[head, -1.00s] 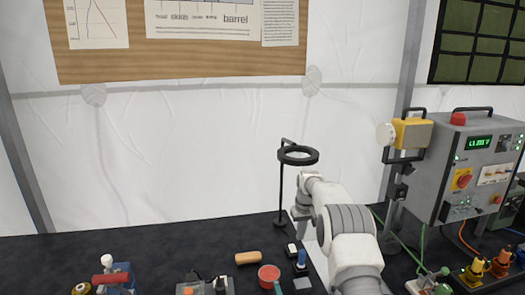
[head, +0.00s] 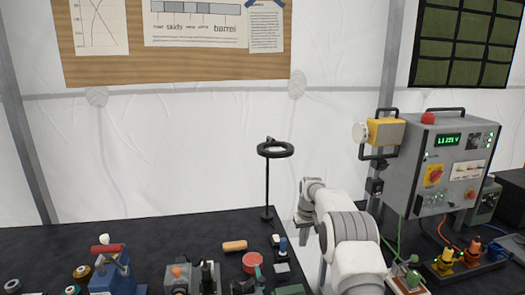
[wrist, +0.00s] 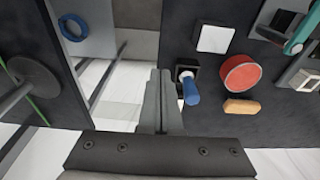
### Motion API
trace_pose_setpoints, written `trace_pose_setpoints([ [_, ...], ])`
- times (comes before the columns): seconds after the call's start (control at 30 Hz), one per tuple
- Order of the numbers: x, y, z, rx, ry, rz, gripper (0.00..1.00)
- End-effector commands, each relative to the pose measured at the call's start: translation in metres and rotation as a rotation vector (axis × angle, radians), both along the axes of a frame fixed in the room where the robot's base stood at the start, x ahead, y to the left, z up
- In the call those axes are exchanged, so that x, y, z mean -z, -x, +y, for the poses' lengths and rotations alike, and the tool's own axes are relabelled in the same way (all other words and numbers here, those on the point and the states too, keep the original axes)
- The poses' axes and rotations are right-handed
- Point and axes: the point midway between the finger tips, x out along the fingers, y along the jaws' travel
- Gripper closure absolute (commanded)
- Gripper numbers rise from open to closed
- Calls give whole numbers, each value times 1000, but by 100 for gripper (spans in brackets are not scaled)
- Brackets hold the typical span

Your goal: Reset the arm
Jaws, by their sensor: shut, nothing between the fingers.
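My arm (head: 345,232) reaches forward over the gap between two dark tables in the head view. In the head view its end is turned away, so the fingers are hidden there. In the wrist view my gripper (wrist: 161,90) is shut and empty, with its two fingers together. It points over the light gap at the table's edge, just left of a blue-handled tool (wrist: 189,90) in a dark holder. No object is held.
Near the arm are a black ring on a stand (head: 276,150), a red round dish (head: 252,260) and a tan block (head: 235,246). A grey control box (head: 437,165) with a yellow lamp (head: 386,132) stands right. A blue vise (head: 112,272) sits left.

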Motion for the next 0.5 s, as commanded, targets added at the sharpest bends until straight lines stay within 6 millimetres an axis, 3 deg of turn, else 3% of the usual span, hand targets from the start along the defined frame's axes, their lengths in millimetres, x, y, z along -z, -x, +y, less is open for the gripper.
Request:
trace_pose_setpoints([
  [0.07,0,0,0,0,0,0,100],
  [0.1,-20,2,1,2,0,-12,100],
  [0.27,-69,17,1,14,2,-35,100],
  [0.5,-151,56,2,37,4,-80,100],
])
